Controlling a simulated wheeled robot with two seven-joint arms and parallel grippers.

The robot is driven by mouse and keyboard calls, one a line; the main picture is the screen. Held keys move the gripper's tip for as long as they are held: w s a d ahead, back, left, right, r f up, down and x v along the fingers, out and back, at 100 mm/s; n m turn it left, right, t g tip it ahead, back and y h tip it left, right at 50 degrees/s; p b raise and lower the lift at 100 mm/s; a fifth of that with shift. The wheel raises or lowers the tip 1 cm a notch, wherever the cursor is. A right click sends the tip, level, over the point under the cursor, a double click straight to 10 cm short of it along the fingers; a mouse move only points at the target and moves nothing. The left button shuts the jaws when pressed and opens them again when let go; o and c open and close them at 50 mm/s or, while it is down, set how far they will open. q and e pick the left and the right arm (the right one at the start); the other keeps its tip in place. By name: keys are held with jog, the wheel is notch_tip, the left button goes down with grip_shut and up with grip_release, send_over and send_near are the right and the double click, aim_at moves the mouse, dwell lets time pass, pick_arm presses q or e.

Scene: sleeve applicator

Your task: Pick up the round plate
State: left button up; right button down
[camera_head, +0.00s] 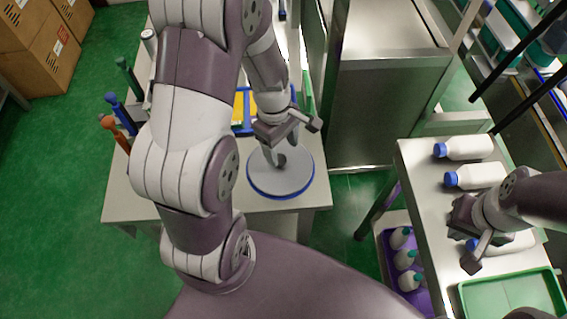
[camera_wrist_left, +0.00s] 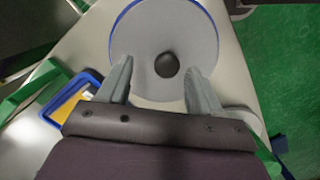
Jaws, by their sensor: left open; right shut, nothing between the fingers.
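The round plate (camera_head: 281,178) is grey with a blue rim and lies near the front right of the left table. It has a dark round knob at its middle, which shows clearly in the left wrist view (camera_wrist_left: 167,65). My left gripper (camera_head: 278,158) is above the plate with its fingers pointing down. In the left wrist view its open fingers (camera_wrist_left: 153,85) stand on either side of the knob, with gaps to it. I cannot tell how high the fingertips are above the plate. My right gripper (camera_head: 470,238) is shut and empty over the right table, beside a white bottle.
White bottles with blue caps (camera_head: 466,147) lie on the right table (camera_head: 427,180). A green tray (camera_head: 512,296) sits at its front. A blue and yellow tray (camera_head: 240,108) is behind the plate. Several upright tools (camera_head: 120,105) stand along the left table's left edge.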

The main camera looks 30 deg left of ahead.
aim_at(280, 164)
pick_arm(q)
jog(key=shift+s+a+f, duration=0.15)
jog(key=shift+f, duration=0.5)
jog(key=shift+s+a+f, duration=0.1)
jog(key=shift+s+f, duration=0.05)
jog(key=shift+f, duration=0.45)
jog(key=shift+s, duration=0.45)
jog(key=shift+w+d, duration=0.1)
jog(key=shift+c, duration=0.4)
jog(key=shift+w, duration=0.15)
jog(key=c, duration=1)
grip_shut()
pick_arm(e)
jog(key=shift+s+a, duration=0.25)
jog(key=shift+a, duration=0.05)
